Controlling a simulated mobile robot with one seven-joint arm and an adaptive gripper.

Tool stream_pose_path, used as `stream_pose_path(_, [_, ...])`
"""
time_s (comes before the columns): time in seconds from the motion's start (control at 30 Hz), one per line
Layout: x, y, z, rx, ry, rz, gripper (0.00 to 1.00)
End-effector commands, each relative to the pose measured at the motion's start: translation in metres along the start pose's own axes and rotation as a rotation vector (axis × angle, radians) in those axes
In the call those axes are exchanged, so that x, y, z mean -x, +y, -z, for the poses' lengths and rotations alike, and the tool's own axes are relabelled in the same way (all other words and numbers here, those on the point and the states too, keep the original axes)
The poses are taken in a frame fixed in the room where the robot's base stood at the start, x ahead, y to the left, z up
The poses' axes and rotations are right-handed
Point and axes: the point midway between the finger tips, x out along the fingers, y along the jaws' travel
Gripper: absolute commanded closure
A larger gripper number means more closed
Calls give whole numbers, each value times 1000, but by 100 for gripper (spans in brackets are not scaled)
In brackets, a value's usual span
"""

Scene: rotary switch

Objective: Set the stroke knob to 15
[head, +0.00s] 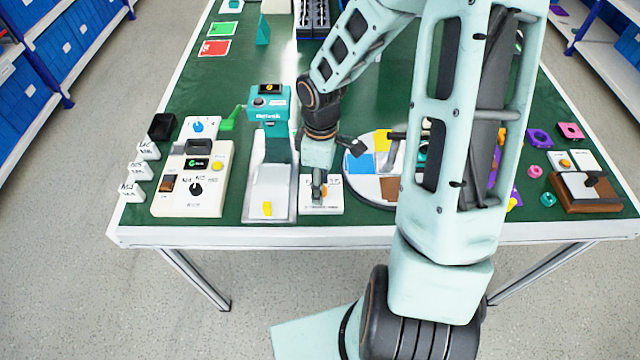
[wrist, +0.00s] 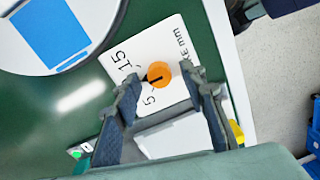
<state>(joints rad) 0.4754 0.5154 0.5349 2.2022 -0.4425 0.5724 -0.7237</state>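The stroke knob (wrist: 158,72) is a round orange dial with a dark pointer line, on a white plate (wrist: 172,34) lettered "15", "5" and partly "...KE mm". The pointer runs toward the picture's lower left, on the side of the 5; its exact reading is unclear. My gripper (wrist: 160,80) is open, one finger on either side of the knob, with visible gaps to it in the wrist view. In the head view my gripper (head: 318,188) points down over the plate (head: 334,205) and largely hides the knob (head: 324,191).
Left of the plate stand a teal machine (head: 268,105) with a pale base and a cream control box (head: 176,202). Right is a round white board (head: 352,188) with coloured squares, partly behind my arm. The table's front edge (head: 330,236) is close to the plate.

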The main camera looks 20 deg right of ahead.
Motion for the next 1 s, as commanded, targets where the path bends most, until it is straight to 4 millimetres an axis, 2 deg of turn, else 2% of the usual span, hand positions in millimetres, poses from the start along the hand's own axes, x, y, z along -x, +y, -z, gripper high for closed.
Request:
stream_pose_path(0.13, [0, 0, 0, 0, 0, 0, 63])
stream_pose_path(0.47, [0, 0, 0, 0, 0, 1, 99])
stream_pose_path(1.0, [0, -1, 0, -11, 0, 3, 100])
